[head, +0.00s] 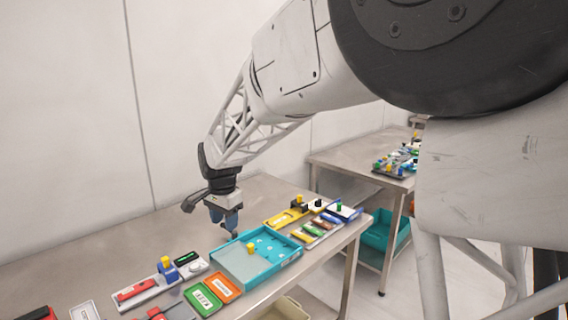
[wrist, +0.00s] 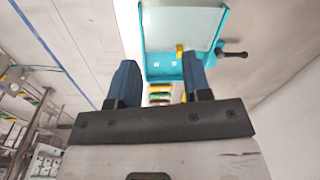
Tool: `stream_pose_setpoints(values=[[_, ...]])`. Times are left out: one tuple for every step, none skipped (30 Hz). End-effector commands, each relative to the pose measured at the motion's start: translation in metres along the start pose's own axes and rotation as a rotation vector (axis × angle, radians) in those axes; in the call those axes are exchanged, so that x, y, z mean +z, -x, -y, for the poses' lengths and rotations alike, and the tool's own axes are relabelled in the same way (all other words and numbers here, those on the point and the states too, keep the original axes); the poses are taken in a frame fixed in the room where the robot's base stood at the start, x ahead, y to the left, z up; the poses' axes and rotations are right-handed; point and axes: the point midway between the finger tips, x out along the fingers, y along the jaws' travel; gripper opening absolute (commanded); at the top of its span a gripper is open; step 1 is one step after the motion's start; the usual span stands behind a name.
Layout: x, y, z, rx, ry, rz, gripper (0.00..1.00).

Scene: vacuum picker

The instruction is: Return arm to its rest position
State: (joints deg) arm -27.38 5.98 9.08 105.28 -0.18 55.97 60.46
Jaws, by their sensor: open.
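My gripper (head: 229,219) hangs from my arm above the steel table, close to the back left edge of the turquoise tray (head: 281,245). In the wrist view its two blue fingers (wrist: 158,85) stand apart with nothing between them. The tray also shows in the wrist view (wrist: 150,60), beyond the fingertips. A yellow knob (head: 250,248) stands at the tray's grey panel. My arm reaches from the upper right, down and to the left, over the table.
Green (head: 203,299) and orange (head: 224,287) boxes and other coloured parts crowd the steel table's front (head: 95,265). Yellow and white parts lie right of the tray. A second table (head: 345,158) stands behind, with a turquoise bin (head: 378,232) below. White walls stand behind.

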Motion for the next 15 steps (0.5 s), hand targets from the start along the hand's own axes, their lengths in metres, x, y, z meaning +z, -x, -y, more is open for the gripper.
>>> stream_pose_setpoints(values=[[-0.003, 0.008, -0.017, -0.004, 0.009, -0.004, 0.45], [-0.005, 0.012, -0.025, -0.007, 0.019, -0.006, 0.45], [-0.006, 0.016, -0.037, -0.008, 0.031, -0.008, 0.45], [-0.007, 0.019, -0.046, -0.011, 0.039, -0.011, 0.45], [-0.008, 0.023, -0.055, -0.013, 0.048, -0.013, 0.45], [-0.009, 0.027, -0.066, -0.014, 0.059, -0.015, 0.45], [-0.010, 0.030, -0.075, -0.017, 0.069, -0.018, 0.45], [-0.010, 0.033, -0.084, -0.018, 0.077, -0.020, 0.45], [-0.011, 0.037, -0.096, -0.021, 0.089, -0.024, 0.45], [-0.011, 0.040, -0.104, -0.022, 0.098, -0.026, 0.45], [-0.011, 0.042, -0.113, -0.023, 0.107, -0.028, 0.45], [-0.011, 0.046, -0.124, -0.026, 0.118, -0.032, 0.45], [-0.011, 0.048, -0.133, -0.026, 0.126, -0.034, 0.45], [-0.010, 0.051, -0.142, -0.028, 0.136, -0.036, 0.45], [-0.009, 0.053, -0.153, -0.029, 0.148, -0.040, 0.45]])
